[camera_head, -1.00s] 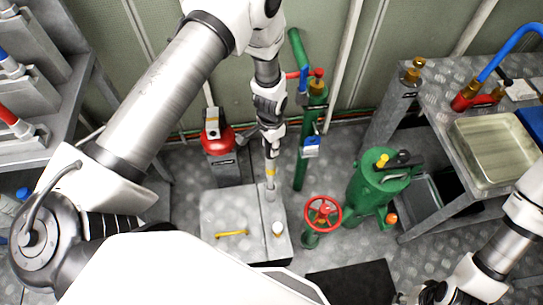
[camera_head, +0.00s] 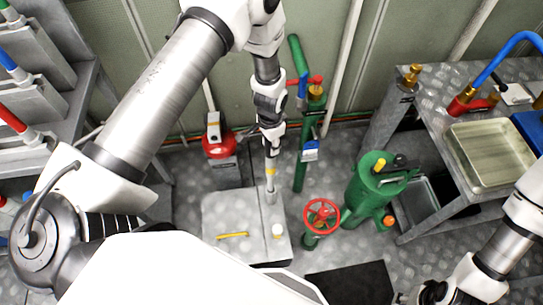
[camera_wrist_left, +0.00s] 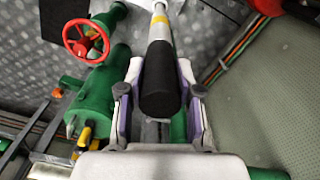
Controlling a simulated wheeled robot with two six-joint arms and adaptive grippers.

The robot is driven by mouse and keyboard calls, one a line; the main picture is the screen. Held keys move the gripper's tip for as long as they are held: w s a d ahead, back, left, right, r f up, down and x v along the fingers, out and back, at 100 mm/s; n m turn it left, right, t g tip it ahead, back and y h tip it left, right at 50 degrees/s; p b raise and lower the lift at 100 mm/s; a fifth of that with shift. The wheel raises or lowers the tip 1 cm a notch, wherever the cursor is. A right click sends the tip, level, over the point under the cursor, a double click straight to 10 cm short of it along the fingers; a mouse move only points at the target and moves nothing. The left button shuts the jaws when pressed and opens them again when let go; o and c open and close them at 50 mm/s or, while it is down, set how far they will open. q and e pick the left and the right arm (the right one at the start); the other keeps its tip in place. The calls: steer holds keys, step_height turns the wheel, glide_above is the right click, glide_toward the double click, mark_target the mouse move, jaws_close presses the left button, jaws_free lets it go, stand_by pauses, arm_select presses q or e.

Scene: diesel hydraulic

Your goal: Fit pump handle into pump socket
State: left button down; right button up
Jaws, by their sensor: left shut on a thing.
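The pump handle is a pale rod with a yellow band (camera_head: 270,172) and a black grip, which shows large in the left wrist view (camera_wrist_left: 160,82). My left gripper (camera_head: 272,140) is shut on the grip, with one finger on each side of it. The handle points down, roughly upright, to the back right of a grey box (camera_head: 225,215). Its lower end meets a small grey post, likely the pump socket (camera_head: 270,195). I cannot tell whether the end is inside or only above it. My right gripper (camera_head: 430,294) is at the bottom edge, partly cut off.
The box top has a yellow bar handle (camera_head: 232,235) and a white knob (camera_head: 278,231). A red handwheel (camera_head: 322,215) and a green tank (camera_head: 372,190) stand to the right. A red-topped unit (camera_head: 218,145) and green pipe (camera_head: 301,170) are close to the left gripper.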

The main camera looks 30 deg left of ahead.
arm_select(q)
steer(key=shift+r, duration=0.3)
steer(key=shift+r+p, duration=1.75)
steer(key=shift+r, duration=0.35)
steer(key=shift+f, duration=0.1)
